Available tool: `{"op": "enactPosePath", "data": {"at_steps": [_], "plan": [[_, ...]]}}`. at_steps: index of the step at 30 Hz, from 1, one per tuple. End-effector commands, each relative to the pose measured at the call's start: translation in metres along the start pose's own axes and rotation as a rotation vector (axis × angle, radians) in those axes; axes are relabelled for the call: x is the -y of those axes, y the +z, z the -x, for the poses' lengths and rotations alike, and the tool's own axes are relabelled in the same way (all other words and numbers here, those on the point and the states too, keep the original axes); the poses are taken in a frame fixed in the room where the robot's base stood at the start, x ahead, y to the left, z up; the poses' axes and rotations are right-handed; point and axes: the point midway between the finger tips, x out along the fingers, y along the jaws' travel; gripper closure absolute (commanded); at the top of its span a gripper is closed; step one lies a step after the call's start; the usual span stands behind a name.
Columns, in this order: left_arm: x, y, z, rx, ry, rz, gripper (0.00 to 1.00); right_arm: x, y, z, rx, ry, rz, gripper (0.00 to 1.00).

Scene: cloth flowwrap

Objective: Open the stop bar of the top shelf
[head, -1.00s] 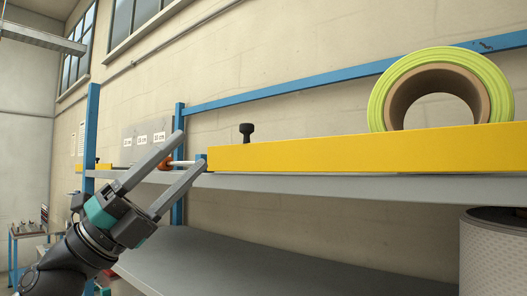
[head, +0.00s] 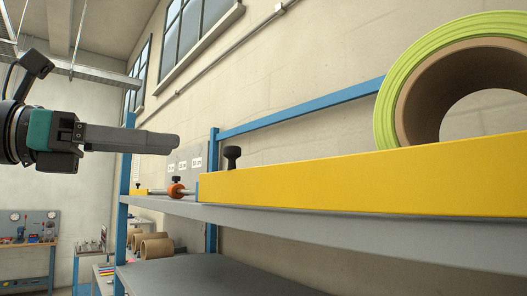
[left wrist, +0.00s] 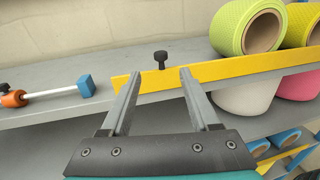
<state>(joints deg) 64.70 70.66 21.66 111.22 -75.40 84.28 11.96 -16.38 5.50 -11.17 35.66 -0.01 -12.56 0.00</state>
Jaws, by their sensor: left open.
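The stop bar is a long yellow bar (head: 370,180) along the front edge of the grey top shelf (head: 300,226). A black knob (head: 232,157) stands up near its left end. In the left wrist view the bar (left wrist: 225,70) runs across behind my fingers, and the knob (left wrist: 160,58) shows between and beyond the fingertips. My left gripper (head: 176,142) is open and empty, left of the knob and apart from it. Its fingers (left wrist: 160,73) are spread in the left wrist view. My right gripper is not in view.
A lime-green roll (head: 395,95) stands on the shelf behind the bar. A rod with an orange piece (head: 176,190) lies left of the bar. A blue upright (head: 126,200) is at the shelf's left end. A pink roll (left wrist: 298,87) sits lower down.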

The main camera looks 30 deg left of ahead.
Motion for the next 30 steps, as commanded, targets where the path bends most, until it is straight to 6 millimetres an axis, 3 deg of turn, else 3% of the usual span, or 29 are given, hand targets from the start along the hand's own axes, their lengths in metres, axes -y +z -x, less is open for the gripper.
{"op": "enactPosePath", "data": {"at_steps": [7, 18, 24, 30], "plan": [[0.002, 0.003, -0.051, -0.003, -0.009, 0.002, 0.38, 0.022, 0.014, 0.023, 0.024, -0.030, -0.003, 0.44], [0.002, 0.002, -0.123, -0.001, -0.009, 0.003, 0.38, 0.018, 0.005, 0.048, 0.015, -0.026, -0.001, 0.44], [0.002, 0.000, -0.139, -0.001, -0.007, 0.002, 0.38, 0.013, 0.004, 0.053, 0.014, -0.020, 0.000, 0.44], [0.002, -0.001, -0.141, -0.001, -0.005, 0.001, 0.38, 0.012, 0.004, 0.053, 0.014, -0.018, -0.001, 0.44]]}}
